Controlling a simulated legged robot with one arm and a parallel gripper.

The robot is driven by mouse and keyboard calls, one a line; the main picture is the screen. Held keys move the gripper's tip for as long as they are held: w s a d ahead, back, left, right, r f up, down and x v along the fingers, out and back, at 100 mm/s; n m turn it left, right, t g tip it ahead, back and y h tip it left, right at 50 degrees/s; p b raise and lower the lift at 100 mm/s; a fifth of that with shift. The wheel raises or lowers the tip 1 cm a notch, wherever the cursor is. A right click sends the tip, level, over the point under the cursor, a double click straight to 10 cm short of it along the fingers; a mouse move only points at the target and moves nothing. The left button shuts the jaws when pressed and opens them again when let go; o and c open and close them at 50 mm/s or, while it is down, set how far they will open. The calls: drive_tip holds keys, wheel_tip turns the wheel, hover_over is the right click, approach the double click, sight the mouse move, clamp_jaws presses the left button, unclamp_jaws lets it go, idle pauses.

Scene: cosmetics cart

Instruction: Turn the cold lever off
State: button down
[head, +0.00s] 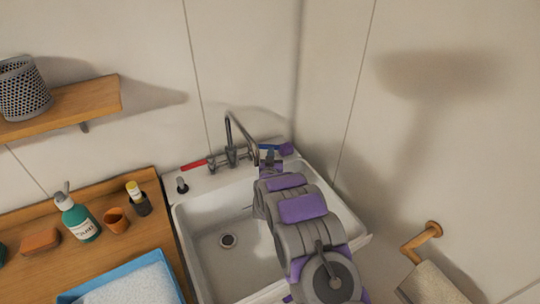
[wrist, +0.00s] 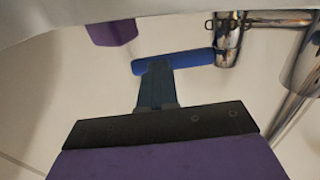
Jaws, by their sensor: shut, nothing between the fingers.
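The cold lever is the blue handle (head: 268,147) on the right side of the chrome faucet (head: 232,155). In the wrist view the blue lever (wrist: 192,60) sticks out sideways from its chrome valve (wrist: 228,42). The red lever (head: 194,165) points left on the other side. My gripper (head: 270,158) is shut and empty at the blue lever. In the wrist view its fingertips (wrist: 157,66) overlap the lever's outer end; I cannot tell whether they touch it.
A purple object (head: 286,150) stands on the sink ledge just right of the blue lever; it also shows in the wrist view (wrist: 113,32). The white sink (head: 205,255) lies below my arm. A wooden counter (head: 105,250) with bottles is at left. Walls close in behind and right.

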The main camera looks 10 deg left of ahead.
sight(275, 148)
drive_tip(key=shift+w+d+n+y, duration=0.25)
drive_tip(key=shift+w+n+y, duration=0.2)
drive_tip(key=shift+y, duration=0.3)
drive_tip(key=shift+w+d+n+y, duration=0.25)
drive_tip(key=shift+w+n+y, duration=0.15)
drive_tip(key=shift+y, duration=0.35)
drive_tip(key=shift+w+n+g+y+p, duration=0.15)
drive_tip(key=shift+n+g+y+p, duration=0.2)
drive_tip(key=shift+y, duration=0.15)
drive_tip(key=shift+w+r, duration=0.15)
drive_tip(key=shift+w, duration=0.4)
drive_tip(key=shift+w+a+p, duration=0.15)
drive_tip(key=shift+w+p, duration=0.3)
drive_tip(key=shift+w, duration=0.15)
drive_tip(key=shift+w+r, duration=0.1)
drive_tip(key=shift+w, duration=0.2)
